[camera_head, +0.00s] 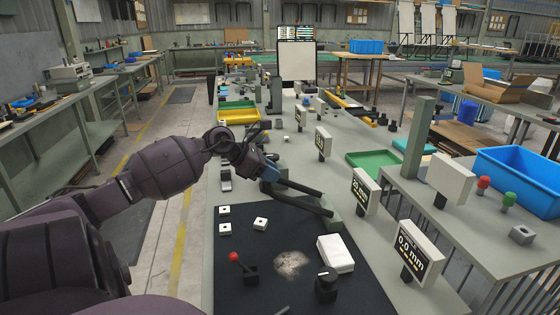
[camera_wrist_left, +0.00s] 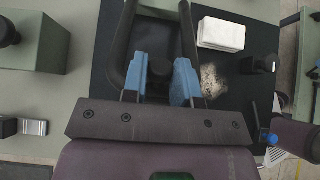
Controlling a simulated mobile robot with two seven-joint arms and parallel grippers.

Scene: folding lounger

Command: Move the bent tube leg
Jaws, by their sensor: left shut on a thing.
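The bent tube leg (camera_head: 300,187) is a dark tube with two arms reaching right from my left gripper, over the black mat (camera_head: 232,273). Its far end is by a green block (camera_head: 332,210); I cannot tell if they touch. My left gripper (camera_head: 268,172) is shut on the leg. In the left wrist view the blue fingertips of my left gripper (camera_wrist_left: 160,82) close around a dark part, and the tube (camera_wrist_left: 188,40) runs away from them. My right gripper is out of view.
Small white blocks (camera_head: 260,223), a white box (camera_head: 336,254), a red-knobbed lever (camera_head: 234,257) and a black knob (camera_head: 326,288) sit on the mat. Display signs (camera_head: 365,191) line the right edge. A yellow bin (camera_head: 239,111) and green tray (camera_head: 373,160) stand farther back.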

